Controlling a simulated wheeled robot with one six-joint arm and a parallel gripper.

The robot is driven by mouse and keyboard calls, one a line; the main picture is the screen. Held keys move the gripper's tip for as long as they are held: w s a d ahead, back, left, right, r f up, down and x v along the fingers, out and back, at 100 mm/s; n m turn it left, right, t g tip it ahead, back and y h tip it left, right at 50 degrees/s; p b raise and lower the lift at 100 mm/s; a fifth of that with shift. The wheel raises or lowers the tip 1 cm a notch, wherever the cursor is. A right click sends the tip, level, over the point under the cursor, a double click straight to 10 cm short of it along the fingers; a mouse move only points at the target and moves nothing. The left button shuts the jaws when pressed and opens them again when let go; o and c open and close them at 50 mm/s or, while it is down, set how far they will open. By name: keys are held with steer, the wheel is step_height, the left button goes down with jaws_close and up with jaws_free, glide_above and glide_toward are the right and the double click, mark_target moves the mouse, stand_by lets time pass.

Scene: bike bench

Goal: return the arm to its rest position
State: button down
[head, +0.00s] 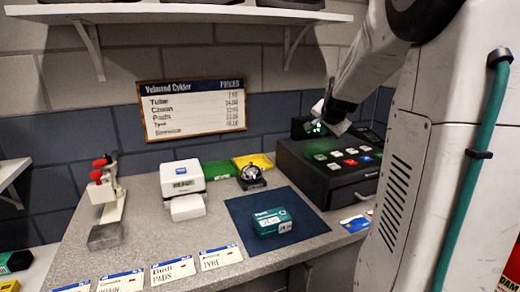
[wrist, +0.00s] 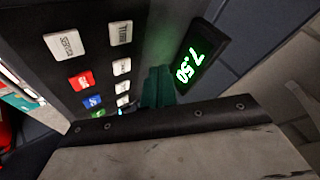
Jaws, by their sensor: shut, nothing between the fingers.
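My gripper (head: 336,112) shows at the right of the head view, at the end of my arm, raised beside the cash register's lit display. It is shut and empty. The dark cash register (head: 326,166) stands at the back right of the counter, below my gripper. In the wrist view, the register's keys (wrist: 121,67) are at the left, and its green display (wrist: 194,62) reads 7.50. A pale part of my own wrist fills the bottom of that view. I cannot tell from the frames whether my gripper touches the register.
A teal box (head: 271,222) lies on a dark blue mat (head: 312,226). A bell (head: 251,174), a white printer-like device (head: 182,180) and a red-topped stand (head: 107,195) are on the counter. Price cards (head: 172,271) line the front edge. A shelf (head: 180,13) is above.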

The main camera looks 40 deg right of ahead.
steer(key=s+a+f+n+y, duration=0.1)
steer(key=f, duration=0.1)
steer(key=s+a+f+n+g, duration=0.1)
steer(key=s+a+f, duration=0.1)
steer(key=shift+a+g+y, duration=0.2)
steer(key=shift+g+y, duration=0.1)
steer(key=shift+y, duration=0.1)
steer(key=s+a+n+g+y, duration=0.2)
steer(key=s+a+n, duration=0.5)
steer(key=s+a, duration=0.4)
steer(key=s+a+n+g+y, duration=0.1)
steer(key=s+a+n, duration=0.6)
steer(key=a, duration=1.6)
steer(key=s+g, duration=0.1)
steer(key=s, duration=0.3)
steer(key=shift+s+a+n+y, duration=0.2)
steer(key=shift+a+n+y, duration=0.1)
steer(key=shift+y, duration=0.1)
steer(key=shift+r, duration=0.1)
